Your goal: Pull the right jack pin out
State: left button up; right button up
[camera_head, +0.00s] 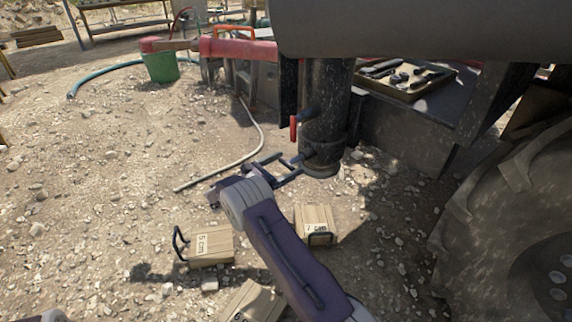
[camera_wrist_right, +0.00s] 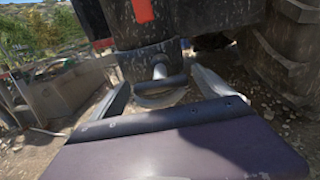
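The right jack (camera_head: 326,105) is a dark upright cylinder under the machine's body, with a red-gripped handle (camera_head: 294,128) on its side. My right gripper (camera_head: 288,165) reaches the jack's lower end from the front left. In the right wrist view its two fingers (camera_wrist_right: 160,88) are spread, one on each side of the pin's ring, with gaps showing. My left gripper is not in view.
Wooden blocks with dark handles, one block (camera_head: 210,246) marked 5 cm and another block (camera_head: 314,220), lie on the gravel near my right arm. A large tyre (camera_head: 515,215) stands at right. A tool tray (camera_head: 404,78) is behind the jack. A pale hose (camera_head: 225,168) crosses open ground at left.

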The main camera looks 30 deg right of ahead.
jog(key=a+p, duration=0.4)
jog(key=a, duration=0.5)
jog(key=shift+s, duration=0.4)
